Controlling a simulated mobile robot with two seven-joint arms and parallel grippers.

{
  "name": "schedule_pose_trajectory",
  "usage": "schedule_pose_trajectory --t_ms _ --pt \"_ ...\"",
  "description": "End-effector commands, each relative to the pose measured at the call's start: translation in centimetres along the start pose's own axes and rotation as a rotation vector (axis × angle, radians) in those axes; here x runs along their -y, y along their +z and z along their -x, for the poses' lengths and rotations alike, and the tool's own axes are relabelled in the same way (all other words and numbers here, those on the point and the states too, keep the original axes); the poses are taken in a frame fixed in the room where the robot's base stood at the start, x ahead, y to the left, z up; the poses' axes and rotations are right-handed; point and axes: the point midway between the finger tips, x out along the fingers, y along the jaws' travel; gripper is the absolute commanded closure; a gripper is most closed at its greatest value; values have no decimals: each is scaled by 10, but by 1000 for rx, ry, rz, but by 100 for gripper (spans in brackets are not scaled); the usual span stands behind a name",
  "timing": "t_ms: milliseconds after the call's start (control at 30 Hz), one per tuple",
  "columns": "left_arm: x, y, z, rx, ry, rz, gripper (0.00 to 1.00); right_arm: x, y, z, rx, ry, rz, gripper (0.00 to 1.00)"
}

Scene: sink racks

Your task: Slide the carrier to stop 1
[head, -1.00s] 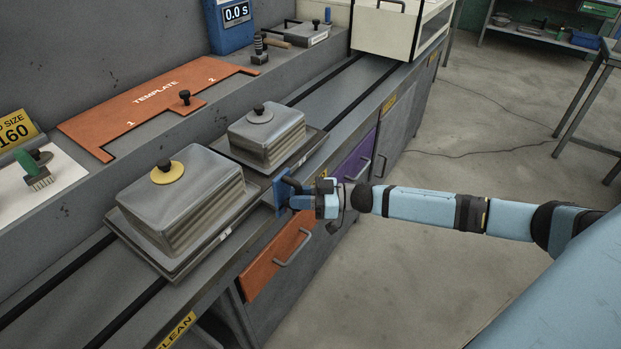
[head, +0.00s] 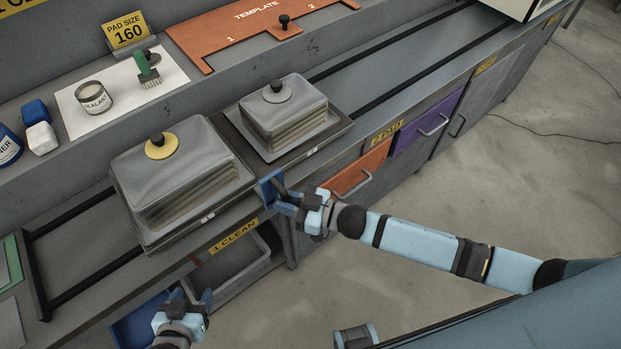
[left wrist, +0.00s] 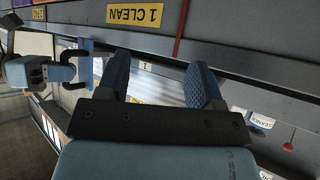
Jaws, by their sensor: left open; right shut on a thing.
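The carrier (head: 148,246) sits on two dark rails, with two grey lidded blocks in side-by-side trays. The left block (head: 195,180) has a yellow-collared knob and the right block (head: 290,105) a grey-collared one. A blue plate with a dark handle (head: 268,188) is on its front edge; the plate also shows in the left wrist view (left wrist: 86,62). My right gripper (head: 290,198) is shut on this handle. My left gripper (head: 190,297) is open and empty, low before the bench; its fingers spread in the left wrist view (left wrist: 160,85).
A "1 CLEAN" label (head: 233,237) is on the bench front, with a thin red strip (left wrist: 181,25) near it. Bare rails (head: 80,213) continue left of the carrier.

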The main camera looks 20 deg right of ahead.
Motion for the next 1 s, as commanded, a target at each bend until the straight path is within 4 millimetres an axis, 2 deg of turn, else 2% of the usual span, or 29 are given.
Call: schedule_pose_trajectory --t_ms 100,333,533,900,933,1000 --pt "0 -5 3 -2 0 0 40 22 -1 -14 -1 -2 -5 100" --pt "0 -7 4 -1 0 0 40 45 1 -30 1 0 -2 100" --pt "0 -6 4 1 -1 0 40 53 1 -35 0 0 -1 100" --pt "0 -4 4 4 -1 0 40 53 2 -35 1 0 0 100" --pt "0 -4 4 4 -1 0 40 53 2 -35 1 0 0 77" --pt "1 -4 4 4 -1 0 40 53 2 -35 1 0 0 60"
